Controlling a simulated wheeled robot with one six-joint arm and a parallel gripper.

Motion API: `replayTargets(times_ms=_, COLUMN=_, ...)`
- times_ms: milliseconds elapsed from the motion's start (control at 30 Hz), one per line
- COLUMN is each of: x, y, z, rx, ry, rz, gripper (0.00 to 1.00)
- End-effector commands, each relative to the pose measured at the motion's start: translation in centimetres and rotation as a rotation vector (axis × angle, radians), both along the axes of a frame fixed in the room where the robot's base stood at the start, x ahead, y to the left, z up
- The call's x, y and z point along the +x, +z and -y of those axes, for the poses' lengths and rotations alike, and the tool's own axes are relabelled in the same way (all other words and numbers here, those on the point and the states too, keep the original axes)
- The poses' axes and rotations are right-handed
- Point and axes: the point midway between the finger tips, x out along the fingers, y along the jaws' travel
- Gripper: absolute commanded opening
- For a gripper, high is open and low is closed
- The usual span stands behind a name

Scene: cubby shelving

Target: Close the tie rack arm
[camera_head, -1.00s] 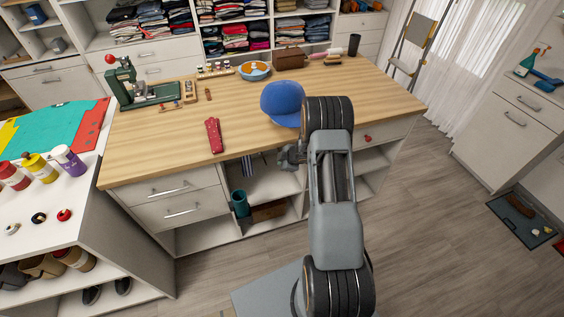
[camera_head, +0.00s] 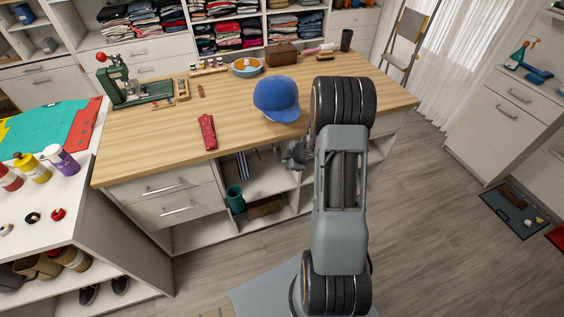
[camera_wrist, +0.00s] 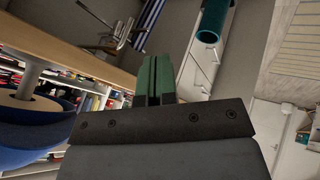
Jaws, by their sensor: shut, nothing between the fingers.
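The tie rack, metal rods (camera_wrist: 122,32), shows at the upper left in the wrist view, under the wooden worktop. A blue-and-white striped tie (camera_wrist: 150,22) hangs by it; the tie also shows in the worktop's open cubby in the head view (camera_head: 243,165). The rack itself is hard to make out there. My gripper (camera_wrist: 155,62) is shut and empty, its green fingers pointing toward the cubby, below and right of the rods in the wrist view, with no clear contact. In the head view my gripper (camera_head: 291,155) is at the worktop's front edge, partly hidden by my arm.
A teal cylinder (camera_head: 235,199) and a brown box (camera_head: 264,206) stand in the cubby below. The worktop (camera_head: 165,140) overhangs it, with a blue cap (camera_head: 276,99) and a red patterned item (camera_head: 207,132) on top. Open floor (camera_head: 430,230) lies to the right.

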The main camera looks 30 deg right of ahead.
Motion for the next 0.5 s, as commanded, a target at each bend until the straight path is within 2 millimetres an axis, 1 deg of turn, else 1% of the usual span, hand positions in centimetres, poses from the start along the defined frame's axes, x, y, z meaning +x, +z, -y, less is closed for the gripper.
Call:
replayTargets(times_ms=33, x=-0.4, y=0.8, z=0.2, rx=-0.001, ry=0.000, rz=0.001, gripper=0.00)
replayTargets(times_ms=100, x=-0.8, y=1.3, z=0.3, rx=0.000, ry=0.000, rz=0.001, gripper=0.00)
replayTargets(times_ms=167, x=-1.1, y=1.6, z=0.4, rx=0.000, ry=0.000, rz=0.000, gripper=0.00)
replayTargets(times_ms=233, x=-1.4, y=1.4, z=0.6, rx=0.001, ry=-0.002, rz=0.000, gripper=0.00)
replayTargets(times_ms=267, x=-1.5, y=1.1, z=0.7, rx=0.001, ry=-0.004, rz=0.000, gripper=0.00)
replayTargets(times_ms=367, x=-1.7, y=-0.7, z=1.5, rx=-0.004, ry=-0.020, rz=0.008, gripper=0.00)
replayTargets(times_ms=500, x=-1.9, y=-4.4, z=3.5, rx=-0.023, ry=-0.060, rz=0.039, gripper=0.00)
